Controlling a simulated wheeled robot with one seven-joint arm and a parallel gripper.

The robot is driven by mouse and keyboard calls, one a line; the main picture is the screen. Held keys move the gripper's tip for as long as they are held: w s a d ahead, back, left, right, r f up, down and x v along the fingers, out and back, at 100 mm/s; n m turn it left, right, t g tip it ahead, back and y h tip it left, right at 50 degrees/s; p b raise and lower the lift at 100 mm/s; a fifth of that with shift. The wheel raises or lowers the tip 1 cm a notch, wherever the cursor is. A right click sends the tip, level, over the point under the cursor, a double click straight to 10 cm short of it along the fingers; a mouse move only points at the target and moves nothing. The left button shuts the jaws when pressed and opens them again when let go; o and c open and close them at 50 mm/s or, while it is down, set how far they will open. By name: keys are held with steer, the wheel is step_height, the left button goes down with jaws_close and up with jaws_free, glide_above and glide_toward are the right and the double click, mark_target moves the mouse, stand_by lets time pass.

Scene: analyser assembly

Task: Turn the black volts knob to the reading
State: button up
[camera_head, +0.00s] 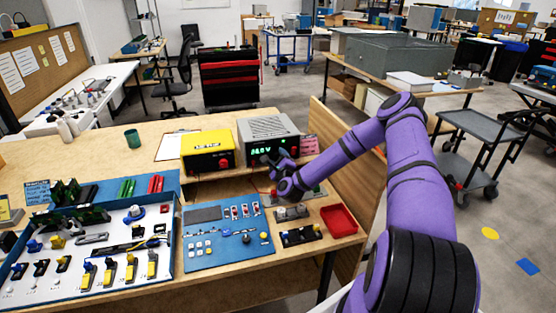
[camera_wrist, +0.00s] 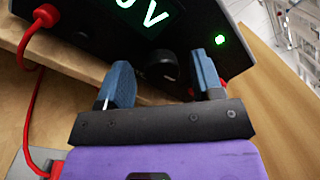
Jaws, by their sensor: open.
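The grey power supply (camera_head: 268,132) stands at the back right of the bench. Its lit green display (camera_head: 261,151) ends in "V"; its digits are too small to read surely. In the wrist view only the end of the display (camera_wrist: 145,12) shows. The black volts knob (camera_wrist: 157,68) is on the dark front panel, between the blue fingers of my gripper (camera_wrist: 163,78). The gripper is open, with a gap on both sides of the knob. In the head view my gripper (camera_head: 272,166) is in front of the supply and hides the knob.
A red plug and cable (camera_wrist: 38,38) hang left of the fingers. A green light (camera_wrist: 220,40) is right of them. A yellow device (camera_head: 208,150) stands left of the supply. A red tray (camera_head: 339,220) and blue control panel (camera_head: 225,260) lie in front. A wooden partition (camera_head: 350,165) bounds the right.

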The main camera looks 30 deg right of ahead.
steer(key=v, duration=1)
steer(key=shift+s+a, duration=0.15)
steer(key=shift+s, duration=0.2)
steer(key=shift+f, duration=0.1)
steer(key=w+a+r+n+g+y, duration=0.35)
steer(key=a+r+n+y, duration=0.4)
steer(key=n, duration=0.75)
steer(key=s+a+r+n+g+h, duration=0.1)
steer(key=s+r+n+g, duration=0.25)
steer(key=r, duration=0.45)
steer(key=s+a+r+n+g, duration=0.1)
steer(key=s+r+n+g, duration=0.1)
steer(key=s+r+n, duration=0.35)
steer(key=s+a+r+n+g+h, duration=0.2)
steer(key=s+a+r, duration=0.1)
steer(key=s+r, duration=0.95)
steer(key=s+r+n, duration=0.1)
steer(key=s+r, duration=0.1)
steer(key=s, duration=0.3)
steer(key=s+a+r+n+g+y, duration=0.1)
steer(key=s+r, duration=0.1)
steer(key=s, duration=0.4)
steer(key=s+a+r, duration=0.1)
steer(key=s+r, duration=0.2)
steer(key=s, duration=0.3)
steer(key=shift+a+n+g, duration=0.2)
steer(key=shift+n+g, duration=0.2)
